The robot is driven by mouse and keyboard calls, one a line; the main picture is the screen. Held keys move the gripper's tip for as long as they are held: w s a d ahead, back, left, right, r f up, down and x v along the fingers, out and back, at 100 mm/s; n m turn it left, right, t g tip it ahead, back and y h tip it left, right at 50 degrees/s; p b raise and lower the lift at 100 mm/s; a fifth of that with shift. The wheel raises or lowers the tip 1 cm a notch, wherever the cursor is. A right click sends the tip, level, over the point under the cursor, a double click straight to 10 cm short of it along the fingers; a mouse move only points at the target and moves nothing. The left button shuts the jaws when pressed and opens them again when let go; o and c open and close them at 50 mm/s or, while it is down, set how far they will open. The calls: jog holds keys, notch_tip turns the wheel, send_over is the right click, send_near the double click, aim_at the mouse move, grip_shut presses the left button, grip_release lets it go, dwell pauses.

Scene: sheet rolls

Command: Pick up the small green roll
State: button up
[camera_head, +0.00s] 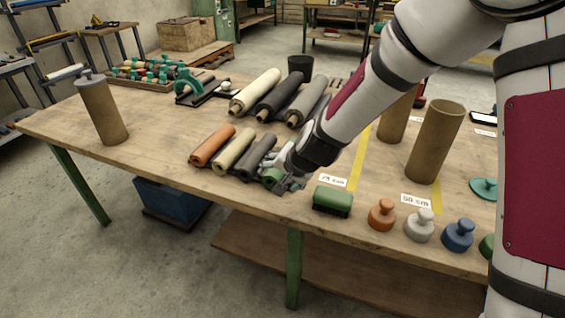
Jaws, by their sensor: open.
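The small rolls lie side by side near the front edge of the table: an orange roll (211,146), a tan roll (233,152) and a dark grey roll (258,157). At the right end of this row a small green roll (271,174) shows only in part. My gripper (281,180) reaches down over it from the upper right and hides much of it. The gripper is open, with its fingers around or beside the green roll; I cannot tell whether they touch it.
Larger rolls (257,92) lie behind. A green-backed brush or block (333,201) sits close to the gripper's right. Knobbed orange (382,214), white and blue pieces line the front edge. Brown tubes (434,142) stand at right; another tube (102,110) stands at left.

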aim_at(273, 179)
jog(key=shift+a+x, duration=0.15)
jog(key=shift+x, duration=1.55)
jog(key=shift+a+x, duration=0.15)
jog(key=shift+x, duration=1.55)
jog(key=shift+r, duration=0.15)
jog(key=shift+w, duration=0.1)
grip_shut()
